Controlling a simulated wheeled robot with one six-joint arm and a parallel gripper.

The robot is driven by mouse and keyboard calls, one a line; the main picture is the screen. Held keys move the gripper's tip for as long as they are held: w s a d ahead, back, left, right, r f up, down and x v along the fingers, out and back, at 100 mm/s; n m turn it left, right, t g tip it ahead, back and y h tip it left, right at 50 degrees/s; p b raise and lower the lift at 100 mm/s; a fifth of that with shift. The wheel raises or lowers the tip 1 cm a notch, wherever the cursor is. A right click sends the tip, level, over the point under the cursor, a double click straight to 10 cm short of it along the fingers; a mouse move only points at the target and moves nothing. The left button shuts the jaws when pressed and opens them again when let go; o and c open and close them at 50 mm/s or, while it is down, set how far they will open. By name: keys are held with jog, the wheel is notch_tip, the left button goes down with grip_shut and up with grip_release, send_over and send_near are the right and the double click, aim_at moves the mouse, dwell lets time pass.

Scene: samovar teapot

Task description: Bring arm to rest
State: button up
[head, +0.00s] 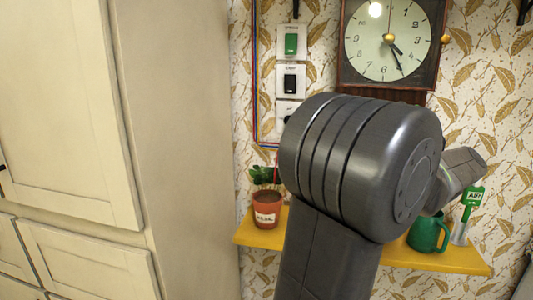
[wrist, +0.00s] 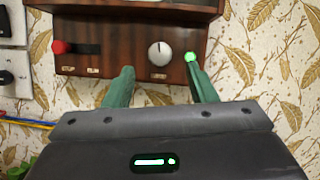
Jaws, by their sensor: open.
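My arm (head: 355,165) fills the middle of the head view, and its gripper is hidden there. In the wrist view my gripper (wrist: 160,82) shows two green fingers spread apart with nothing between them. The fingertips point at the lower part of a dark wooden panel. The panel (wrist: 125,30) bears a red knob at its left, a white round knob (wrist: 160,53) and a lit green light (wrist: 191,57). The right fingertip overlaps the picture close to the green light; I cannot tell whether it touches.
A wooden clock (head: 388,40) hangs on the wall. Switches (head: 291,78) are left of it. A yellow shelf (head: 262,238) holds a potted plant (head: 267,205) and a green mug (head: 428,233), with a green-labelled item (head: 470,205) at its right. A tall cream cabinet (head: 180,130) stands at the left.

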jog(key=w+r+n+g+y+p, duration=0.1)
jog(key=w+n+g+y+p, duration=0.1)
jog(key=n, duration=0.9)
jog(key=w+d+r+n+g+y+p, duration=0.1)
jog(key=w+r+n+g+y+p, duration=0.1)
jog(key=n, duration=1)
jog(key=shift+w+d+g+y+p, duration=0.15)
jog(key=shift+w+g+y+p, duration=0.5)
jog(key=shift+g+y, duration=0.3)
jog(key=shift+s, duration=0.1)
